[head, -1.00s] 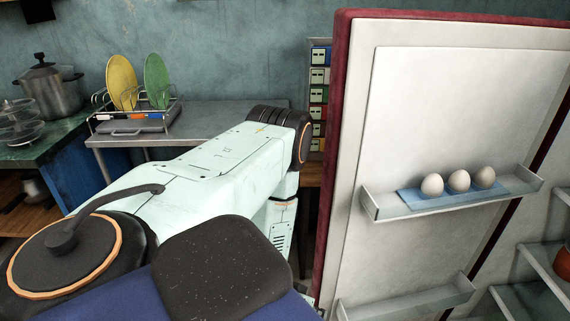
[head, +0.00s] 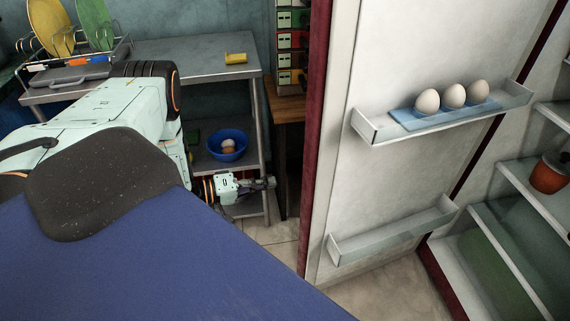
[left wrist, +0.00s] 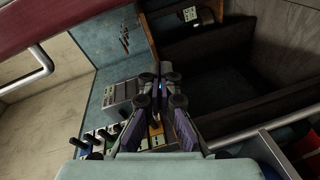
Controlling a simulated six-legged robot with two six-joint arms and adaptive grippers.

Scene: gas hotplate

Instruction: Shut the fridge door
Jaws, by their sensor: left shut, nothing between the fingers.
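The fridge door (head: 345,190) stands open on the right in the head view. Its pale inner face with two shelves is toward me, and its dark red edge runs down the left side. My left gripper (head: 268,184) is shut and empty, low and to the left of that edge, with a visible gap to it in the picture. It also shows shut in the middle of the left wrist view (left wrist: 162,74). The fridge interior (head: 500,225) shows at the right, partly cut off. My right gripper is out of view.
Several eggs (head: 453,97) sit on the door's upper shelf. A grey metal table (head: 190,50) with a dish rack stands at the back left, a blue bowl (head: 228,145) on its lower shelf. A wooden stand (head: 287,110) holds a coloured drawer stack beside the door.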

